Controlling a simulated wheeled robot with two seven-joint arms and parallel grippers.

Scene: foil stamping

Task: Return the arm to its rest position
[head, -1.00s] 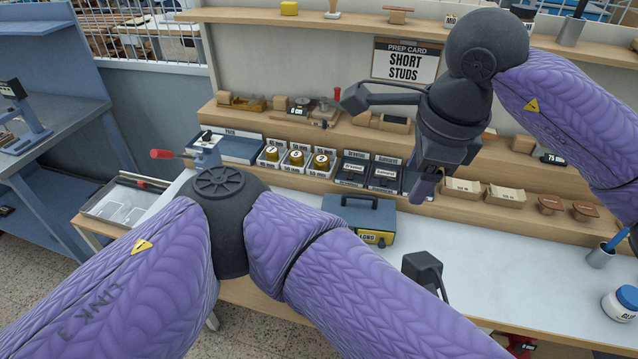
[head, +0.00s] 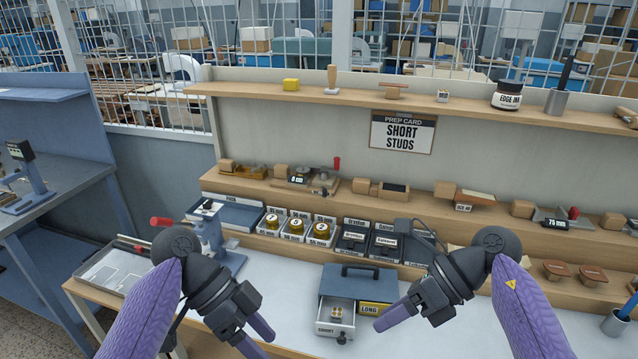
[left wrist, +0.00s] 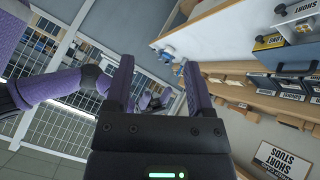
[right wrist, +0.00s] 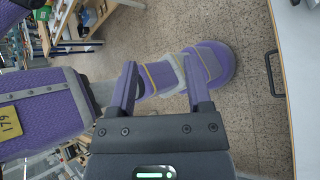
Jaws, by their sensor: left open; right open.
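My left gripper (head: 258,338) is low in the head view, left of the blue-grey drawer box (head: 360,285). In the left wrist view (left wrist: 157,62) its two fingers stand apart with nothing between them. My right gripper (head: 381,324) is in front of the box, its fingers pointing down and left. In the right wrist view (right wrist: 160,62) its fingers are apart and empty, with the speckled floor and part of my own body behind. The drawer marked SHORT (head: 335,320) is pulled out and holds small brass-coloured pieces. The part marked LONG (head: 374,308) is shut.
A bench (head: 480,337) with a white top lies below both grippers. A red-handled tool (head: 208,238) and a tray (head: 112,270) stand at left. Labelled bins (head: 293,232) and stepped shelves line the back. A PREP CARD (head: 402,132) reads SHORT STUDS.

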